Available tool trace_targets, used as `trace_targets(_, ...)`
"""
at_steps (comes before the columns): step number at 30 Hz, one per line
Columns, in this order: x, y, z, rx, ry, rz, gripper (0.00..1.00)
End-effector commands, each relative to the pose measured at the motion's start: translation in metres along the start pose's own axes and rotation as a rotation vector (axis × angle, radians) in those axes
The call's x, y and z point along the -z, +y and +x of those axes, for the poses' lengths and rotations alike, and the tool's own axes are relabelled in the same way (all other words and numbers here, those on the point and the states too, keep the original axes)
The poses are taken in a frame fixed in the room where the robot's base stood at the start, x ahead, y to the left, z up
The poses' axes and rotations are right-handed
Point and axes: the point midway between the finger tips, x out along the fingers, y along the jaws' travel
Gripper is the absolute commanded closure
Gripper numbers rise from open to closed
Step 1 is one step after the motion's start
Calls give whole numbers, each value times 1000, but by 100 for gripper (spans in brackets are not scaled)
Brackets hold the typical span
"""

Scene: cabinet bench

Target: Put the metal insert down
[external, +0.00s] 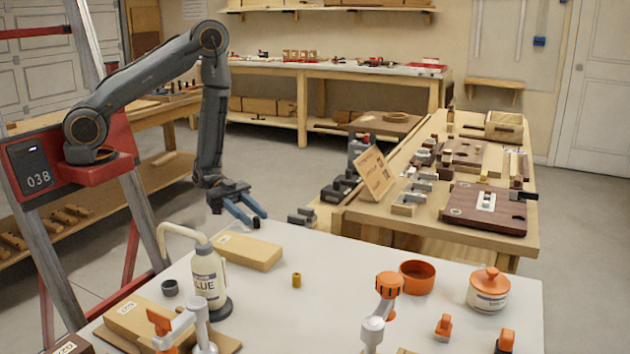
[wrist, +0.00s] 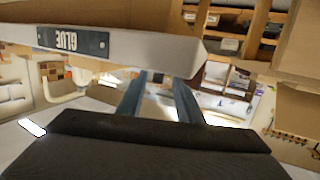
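A small brass-coloured cylinder (external: 296,280), which looks like the metal insert, stands upright on the white table (external: 340,262), apart from my gripper. My gripper (external: 259,219) is left of it and farther back, near the table's far edge. Its two blue fingers are parted. In the wrist view, my gripper (wrist: 160,82) shows a bright gap between the fingers and nothing clearly held. A small dark piece shows at the fingertips in the external view; I cannot tell what it is. The insert is not recognisable in the wrist view.
A cardboard-coloured block (external: 247,251) lies just below my gripper in the picture. A glue bottle (external: 207,280) and a dark ring (external: 170,288) stand left of the insert. An orange bowl (external: 417,277) and a lidded jar (external: 488,291) are to the right. Bare tabletop surrounds the insert.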

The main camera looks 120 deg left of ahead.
Motion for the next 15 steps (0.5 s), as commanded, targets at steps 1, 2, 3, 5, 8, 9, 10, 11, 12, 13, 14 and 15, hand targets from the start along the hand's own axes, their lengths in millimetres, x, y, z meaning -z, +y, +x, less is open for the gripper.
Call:
trace_targets(1,0,0,-4,1,0,0,66)
trace_targets(2,0,0,-5,0,0,0,64)
trace_targets(3,0,0,-7,0,0,0,64)
trace_targets(5,0,0,-8,0,0,1,64)
trace_targets(8,0,0,-9,0,0,1,64)
trace_targets(9,0,0,-9,-1,0,1,64)
trace_targets(10,0,0,-9,-1,0,1,64)
trace_targets(11,0,0,-9,-1,0,1,64)
trace_targets(12,0,0,-9,-1,0,1,64)
trace_targets(13,0,0,-9,-1,0,1,64)
trace_targets(14,0,0,-8,-1,0,1,64)
trace_targets(15,0,0,-8,-1,0,1,64)
